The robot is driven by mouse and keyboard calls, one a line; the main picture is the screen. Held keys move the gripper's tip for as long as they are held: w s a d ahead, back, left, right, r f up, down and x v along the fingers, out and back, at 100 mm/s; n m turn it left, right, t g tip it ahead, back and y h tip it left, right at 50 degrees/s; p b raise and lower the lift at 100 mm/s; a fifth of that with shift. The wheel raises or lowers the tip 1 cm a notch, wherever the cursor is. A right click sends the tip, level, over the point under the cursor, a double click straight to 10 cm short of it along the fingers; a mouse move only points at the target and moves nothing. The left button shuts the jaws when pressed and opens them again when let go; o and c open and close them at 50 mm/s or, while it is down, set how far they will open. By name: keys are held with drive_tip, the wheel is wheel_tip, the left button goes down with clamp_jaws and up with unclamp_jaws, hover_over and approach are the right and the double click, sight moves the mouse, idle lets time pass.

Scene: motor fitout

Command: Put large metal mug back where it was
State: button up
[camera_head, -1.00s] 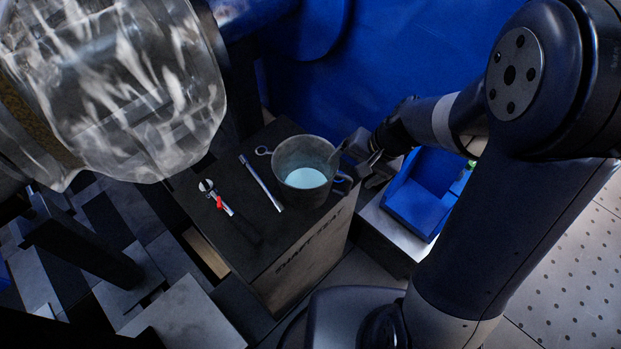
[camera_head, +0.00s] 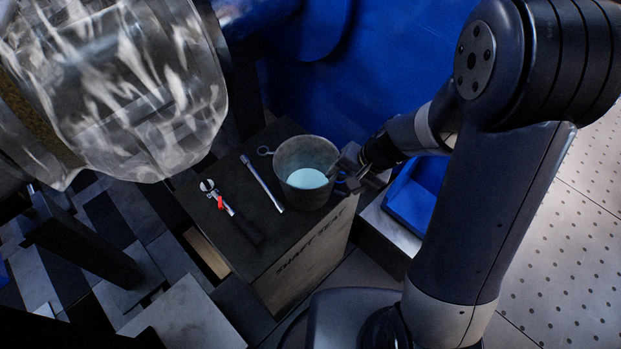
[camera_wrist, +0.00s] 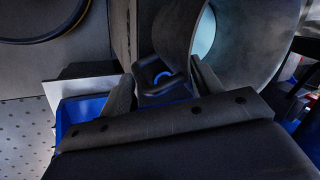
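The large metal mug (camera_head: 296,154) stands upright on top of a dark box, with a pale blue inside bottom. It also fills the upper right of the wrist view (camera_wrist: 262,38). My gripper (camera_head: 352,170) is at the mug's right side, at about rim height. In the wrist view my gripper (camera_wrist: 161,72) has its two fingers apart, one close to the mug wall. A dark handle-like part with a blue curve (camera_wrist: 163,77) shows between them. I cannot tell whether the fingers touch it.
The box (camera_head: 310,262) also bears a metal rod (camera_head: 262,183) and a red-marked wrench (camera_head: 219,199), left of the mug. A blue bin (camera_head: 408,205) stands lower on the right, by my arm. A large clear-covered machine part (camera_head: 120,90) hangs at the upper left.

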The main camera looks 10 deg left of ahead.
clamp_jaws()
idle(0.4)
